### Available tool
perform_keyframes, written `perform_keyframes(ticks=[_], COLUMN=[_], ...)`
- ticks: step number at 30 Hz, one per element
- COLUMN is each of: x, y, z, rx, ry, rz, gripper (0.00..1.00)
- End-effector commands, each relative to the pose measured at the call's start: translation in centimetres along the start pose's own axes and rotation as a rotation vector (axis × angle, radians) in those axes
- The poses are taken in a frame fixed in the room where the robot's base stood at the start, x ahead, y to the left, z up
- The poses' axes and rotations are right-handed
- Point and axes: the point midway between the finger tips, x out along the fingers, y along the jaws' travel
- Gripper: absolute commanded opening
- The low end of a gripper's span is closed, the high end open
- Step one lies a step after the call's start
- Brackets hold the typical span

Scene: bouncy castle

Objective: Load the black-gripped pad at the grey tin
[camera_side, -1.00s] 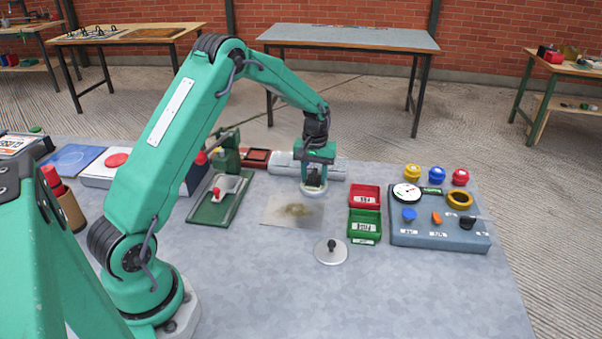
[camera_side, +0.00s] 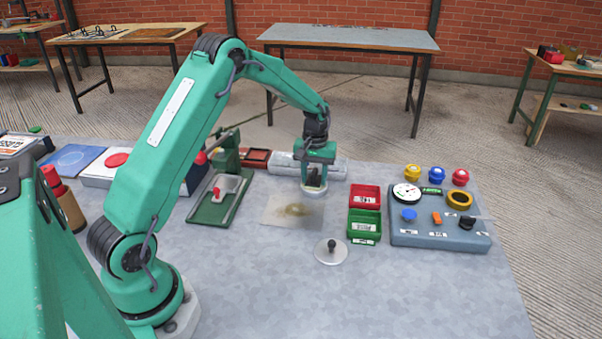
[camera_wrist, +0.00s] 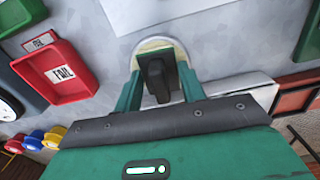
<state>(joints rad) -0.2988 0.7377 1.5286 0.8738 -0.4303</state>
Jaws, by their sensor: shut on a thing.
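My gripper (camera_side: 315,174) is shut on the black grip of a round pad, which hangs upright with its pale disc (camera_side: 314,190) at the bottom. In the wrist view, the black grip (camera_wrist: 158,82) sits between my fingertips (camera_wrist: 160,76), and the pale rim of the disc (camera_wrist: 165,42) shows beyond it. A long pale grey piece (camera_side: 340,168), possibly the grey tin, lies just behind the pad; it also shows in the wrist view (camera_wrist: 252,94). I cannot tell whether the pad touches it or the bench.
A stained pale sheet (camera_side: 280,214) lies in front of the pad. A grey disc with a black knob (camera_side: 328,258) lies nearer. Red (camera_side: 364,192) and green (camera_side: 364,238) bins stand right, beside a blue-grey control panel (camera_side: 430,238). A reddish-brown tray (camera_side: 258,155) is behind left. The front bench is clear.

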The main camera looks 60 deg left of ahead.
Motion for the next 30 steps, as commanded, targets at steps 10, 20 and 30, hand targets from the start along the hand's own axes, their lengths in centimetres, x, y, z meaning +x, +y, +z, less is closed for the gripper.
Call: perform_keyframes(ticks=[10, 20, 30], x=[-0.3, -2.3, -4.2], y=[0.0, 0.0, 0.0], z=[0.1, 0.0, 0.0], rx=[0.000, 0.000, 0.000], ry=[-0.003, -0.001, 0.000], rz=[-0.001, 0.000, 0.000], gripper=[0.22, 0.22, 0.22])
